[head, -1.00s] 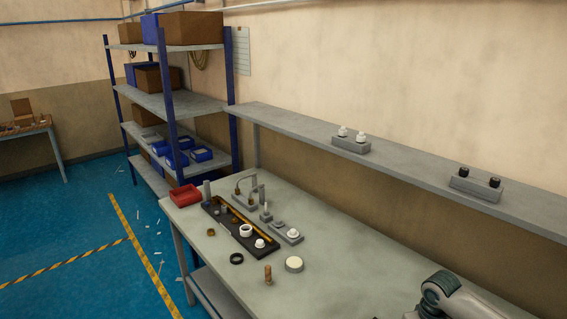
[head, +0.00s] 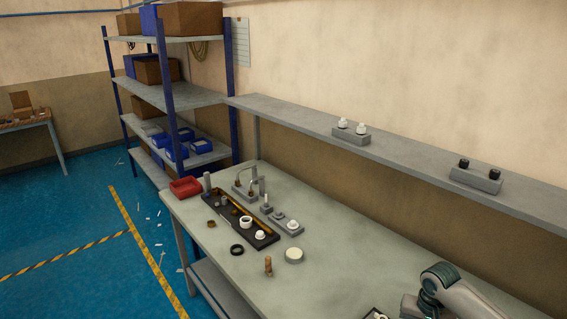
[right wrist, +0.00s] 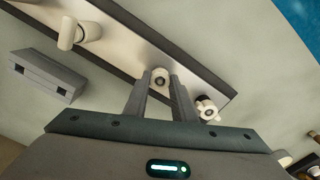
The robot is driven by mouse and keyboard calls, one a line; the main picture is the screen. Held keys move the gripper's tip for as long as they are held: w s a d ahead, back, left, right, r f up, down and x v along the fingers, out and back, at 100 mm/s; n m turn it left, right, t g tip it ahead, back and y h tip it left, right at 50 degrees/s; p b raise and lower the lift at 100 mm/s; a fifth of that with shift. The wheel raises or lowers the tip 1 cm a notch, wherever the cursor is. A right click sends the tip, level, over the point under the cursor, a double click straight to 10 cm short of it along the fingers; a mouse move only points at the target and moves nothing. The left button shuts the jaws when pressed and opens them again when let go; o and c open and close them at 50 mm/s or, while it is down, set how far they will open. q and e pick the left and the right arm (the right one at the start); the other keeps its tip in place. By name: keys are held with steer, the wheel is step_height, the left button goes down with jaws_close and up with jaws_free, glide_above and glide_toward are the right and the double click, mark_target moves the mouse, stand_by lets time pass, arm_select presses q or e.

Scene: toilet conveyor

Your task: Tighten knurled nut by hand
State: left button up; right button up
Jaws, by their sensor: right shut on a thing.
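In the right wrist view, my right gripper (right wrist: 160,88) is shut on a small pale round part (right wrist: 160,76), likely the knurled nut, at a metal plate (right wrist: 122,45). I cannot make out the knurling or how far the part is screwed on. A pale part with a dark ring (right wrist: 208,108) sits at the plate's right end, just right of my fingers. A pale cylinder (right wrist: 70,33) stands toward its left end. In the head view only my right arm shows at the lower right; my left gripper is in neither view.
A grey block with two square holes (right wrist: 45,76) lies left of the plate. In the head view, a dark tray (head: 238,222) with small parts, a red bin (head: 186,187), a white disc (head: 294,255) and a black ring (head: 237,250) are on the bench, clear of my arm.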

steer(key=m, duration=0.3)
steer(key=o, duration=0.7)
steer(key=shift+o, duration=0.2)
steer(key=shift+r, duration=1.5)
steer(key=o, duration=0.6)
